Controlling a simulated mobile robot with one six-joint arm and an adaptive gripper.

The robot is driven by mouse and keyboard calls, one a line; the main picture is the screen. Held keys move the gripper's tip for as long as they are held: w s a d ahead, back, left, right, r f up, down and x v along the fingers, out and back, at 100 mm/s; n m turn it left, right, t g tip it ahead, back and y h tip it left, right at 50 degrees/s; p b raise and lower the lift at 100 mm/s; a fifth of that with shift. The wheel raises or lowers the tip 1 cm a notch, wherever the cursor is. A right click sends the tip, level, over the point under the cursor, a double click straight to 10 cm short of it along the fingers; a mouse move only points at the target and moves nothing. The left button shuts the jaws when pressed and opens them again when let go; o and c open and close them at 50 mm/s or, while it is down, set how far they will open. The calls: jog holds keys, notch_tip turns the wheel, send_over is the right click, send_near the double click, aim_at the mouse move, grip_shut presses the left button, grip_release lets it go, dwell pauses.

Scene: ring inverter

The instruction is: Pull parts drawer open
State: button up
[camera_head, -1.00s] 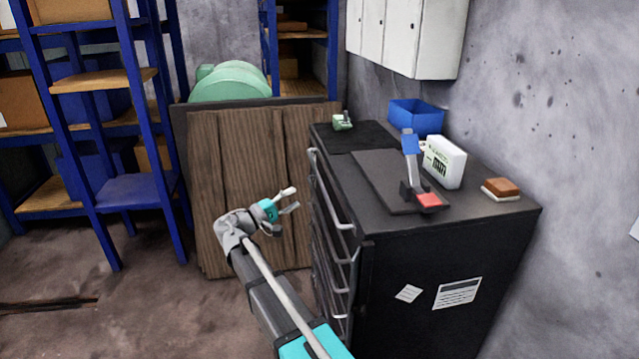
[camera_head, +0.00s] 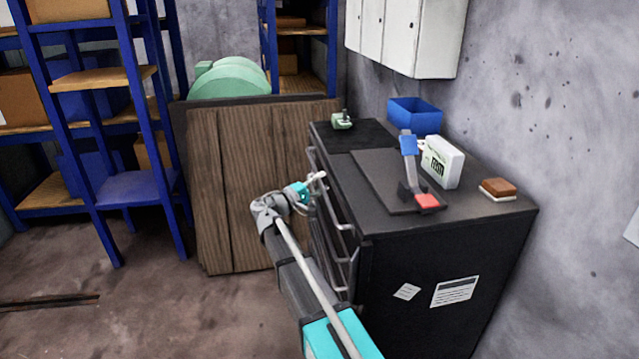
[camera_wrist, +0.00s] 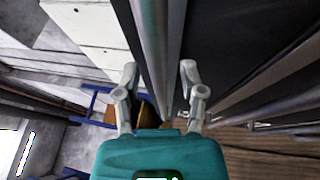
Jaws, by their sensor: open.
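The black cabinet (camera_head: 440,270) stands against the wall, its drawer front facing left. Its drawers look closed, with long grey bar handles (camera_head: 347,226). My gripper (camera_head: 319,185) is in front of the upper drawers, close to the top handles. In the wrist view my open fingers (camera_wrist: 160,78) stand either side of a long grey handle bar (camera_wrist: 158,45). The bar runs between them with gaps on both sides, and no grip on it shows. I cannot tell how deep the bar sits between the fingers. My gripper hides part of the drawer front.
On the cabinet top are a blue bin (camera_head: 415,118), a white box (camera_head: 443,162), a blue-and-red clamp-like tool (camera_head: 409,160), a brown brush (camera_head: 498,188) and a small green item (camera_head: 342,121). A wooden panel (camera_head: 230,180) stands behind my arm.

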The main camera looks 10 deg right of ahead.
grip_shut()
jog(key=shift+a, duration=0.1)
dwell(0.6)
